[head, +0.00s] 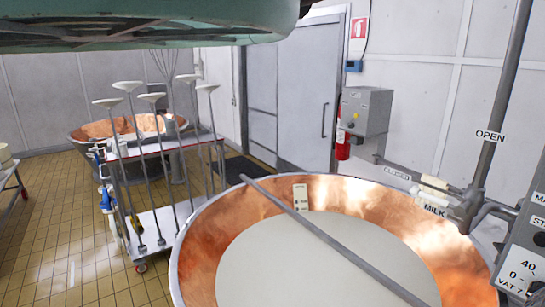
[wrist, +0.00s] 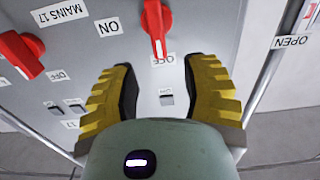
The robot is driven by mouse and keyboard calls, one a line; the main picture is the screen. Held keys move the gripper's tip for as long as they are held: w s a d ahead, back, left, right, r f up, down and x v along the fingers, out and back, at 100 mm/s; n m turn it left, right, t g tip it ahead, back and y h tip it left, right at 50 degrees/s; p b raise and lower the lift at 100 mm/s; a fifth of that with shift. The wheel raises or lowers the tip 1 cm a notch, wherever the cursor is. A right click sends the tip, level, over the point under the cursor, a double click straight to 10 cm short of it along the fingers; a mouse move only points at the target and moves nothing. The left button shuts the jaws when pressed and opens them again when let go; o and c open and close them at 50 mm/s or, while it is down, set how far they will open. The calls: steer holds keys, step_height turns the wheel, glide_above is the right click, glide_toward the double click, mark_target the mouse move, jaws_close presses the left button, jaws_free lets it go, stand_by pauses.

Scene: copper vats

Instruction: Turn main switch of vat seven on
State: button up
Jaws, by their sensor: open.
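In the wrist view a grey control panel (wrist: 200,35) fills most of the picture, with its labels upside down. A red rotary switch (wrist: 155,20) is at the top centre, its handle pointing down towards an OFF label; an ON label is to its left. A second red switch (wrist: 22,55) is at the left, beside a label reading roughly MAINS 17. My gripper (wrist: 159,68) is open and empty, its yellow fingers spread below the centre switch, apart from it. In the head view, part of a grey box (head: 525,245) marked VAT 7 shows at the right edge; my gripper is not visible there.
A large copper vat (head: 205,235) with pale liquid and a bar across it fills the foreground. A grey pipe (head: 500,100) with an OPEN label rises at right. A trolley (head: 150,222) with several long tools stands left.

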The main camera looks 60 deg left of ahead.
steer(key=shift+w+b, duration=3.05)
steer(key=shift+b, duration=0.7)
jaws_close()
